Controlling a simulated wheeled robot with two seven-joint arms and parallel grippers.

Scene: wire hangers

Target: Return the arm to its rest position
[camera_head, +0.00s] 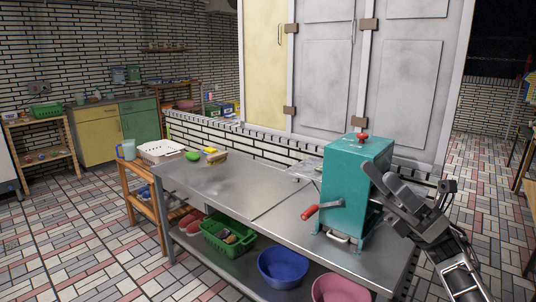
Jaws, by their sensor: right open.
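My right gripper (385,188) is raised at the right, in front of the right side of a teal machine (348,190). Its arm comes in from the lower right corner. The gripper is open, and I see nothing held in it. I cannot tell whether it touches the machine or only overlaps it in the picture. My left gripper and arm are not in the frame. I see no wire hangers that I can make out.
The teal machine, with a red-handled crank (310,212), stands on a steel table (240,190). The shelf below holds a green basket (228,240), a blue bowl (282,268) and a pink bowl (340,290). A white basket (160,150) is at the far left end. The table's middle is clear.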

